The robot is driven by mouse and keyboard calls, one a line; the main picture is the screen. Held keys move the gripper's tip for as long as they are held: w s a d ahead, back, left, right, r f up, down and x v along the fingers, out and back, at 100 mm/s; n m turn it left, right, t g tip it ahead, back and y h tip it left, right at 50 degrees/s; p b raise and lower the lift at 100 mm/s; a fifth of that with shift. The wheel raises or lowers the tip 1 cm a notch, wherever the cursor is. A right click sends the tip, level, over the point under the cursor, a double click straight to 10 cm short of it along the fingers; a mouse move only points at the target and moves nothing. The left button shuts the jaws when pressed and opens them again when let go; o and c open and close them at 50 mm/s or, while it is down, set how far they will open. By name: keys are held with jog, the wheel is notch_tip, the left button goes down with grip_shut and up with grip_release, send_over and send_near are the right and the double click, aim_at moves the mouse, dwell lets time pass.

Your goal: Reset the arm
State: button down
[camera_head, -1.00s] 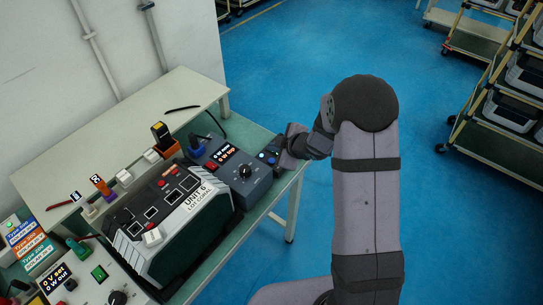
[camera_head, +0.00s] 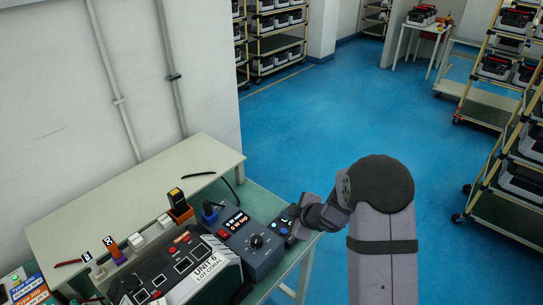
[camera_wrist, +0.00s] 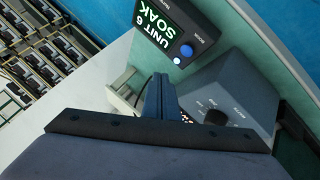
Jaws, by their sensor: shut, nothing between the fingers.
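My gripper (camera_head: 300,230) is at the bench's right edge in the head view, beside a small dark control box (camera_head: 284,222). In the wrist view the gripper's two fingers (camera_wrist: 160,97) are together with nothing between them. I cannot tell whether the fingertips touch anything.
The large unit marked UNIT 6 (camera_head: 205,268) stands on the green bench (camera_head: 262,200). A raised pale shelf (camera_head: 130,185) behind it holds several small holders and a black pen-like item. Racks (camera_head: 515,150) with several units stand at right. The blue floor (camera_head: 330,120) is clear.

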jog(key=s+d+f+m+g+h, duration=0.35)
jog(key=s+d+m, duration=0.2)
jog(key=s, duration=0.35)
jog(key=s+d+f+m+g+h, duration=0.2)
jog(key=s+d+f+m+g, duration=0.3)
jog(key=s, duration=0.5)
jog(key=s+a+r+m+g, duration=0.1)
jog(key=s+r+m+g, duration=0.15)
jog(key=s, duration=0.45)
jog(key=s+a+r+m+g, duration=0.1)
jog(key=s+r, duration=0.3)
jog(key=s, duration=0.3)
jog(key=w+a+r+t+y, duration=0.1)
jog(key=a+r+t, duration=0.2)
jog(key=r, duration=0.5)
jog(key=shift+w+a+r+t, duration=0.25)
jog(key=shift+a+t, duration=0.05)
jog(key=shift+t, duration=0.1)
